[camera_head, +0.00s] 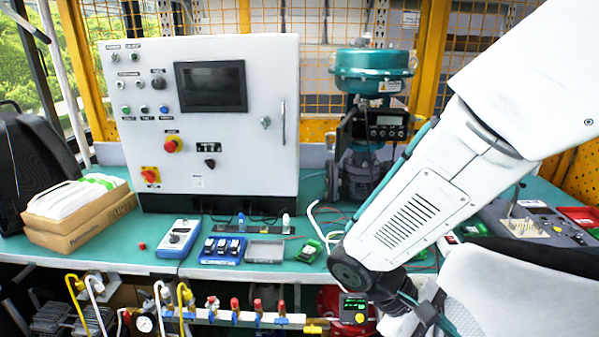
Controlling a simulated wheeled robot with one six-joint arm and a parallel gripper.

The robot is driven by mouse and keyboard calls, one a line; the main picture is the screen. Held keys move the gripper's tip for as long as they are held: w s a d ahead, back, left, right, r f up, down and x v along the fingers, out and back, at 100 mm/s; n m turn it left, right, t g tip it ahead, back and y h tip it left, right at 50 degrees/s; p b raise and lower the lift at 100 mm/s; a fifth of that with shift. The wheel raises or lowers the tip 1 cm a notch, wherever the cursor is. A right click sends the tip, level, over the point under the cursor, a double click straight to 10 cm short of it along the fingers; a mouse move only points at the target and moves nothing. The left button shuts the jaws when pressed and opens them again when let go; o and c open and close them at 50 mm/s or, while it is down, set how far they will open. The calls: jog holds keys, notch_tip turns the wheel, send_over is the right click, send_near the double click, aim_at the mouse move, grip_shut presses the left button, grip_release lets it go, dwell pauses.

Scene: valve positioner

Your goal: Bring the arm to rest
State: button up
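My white arm (420,205) reaches in from the upper right and slopes down to a dark joint (352,275) in front of the bench's front edge. Dark parts at its end, where my gripper (424,312) seems to be, show low in the picture, right of that joint. The fingers cannot be made out, so I cannot tell whether they are open or shut. I see no object held there.
A white control cabinet (240,150) and a teal valve actuator (372,70) stand on the green bench (110,240). Small trays, a blue handheld meter (179,238) and cardboard boxes (80,215) lie on it. A pipe with several small valves (235,305) runs below the front edge.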

jog(key=s+d+r+m+t+y, duration=0.1)
jog(key=s+r+m+t+y, duration=0.1)
jog(key=r, duration=0.5)
jog(key=s+d+r+m+t+y, duration=0.2)
jog(key=s+r+m+t+y, duration=0.1)
jog(key=r+y, duration=0.4)
jog(key=shift+s+r+m+t, duration=0.3)
jog(key=shift+r+m+t, duration=0.1)
jog(key=shift+m, duration=0.5)
dwell(1.4)
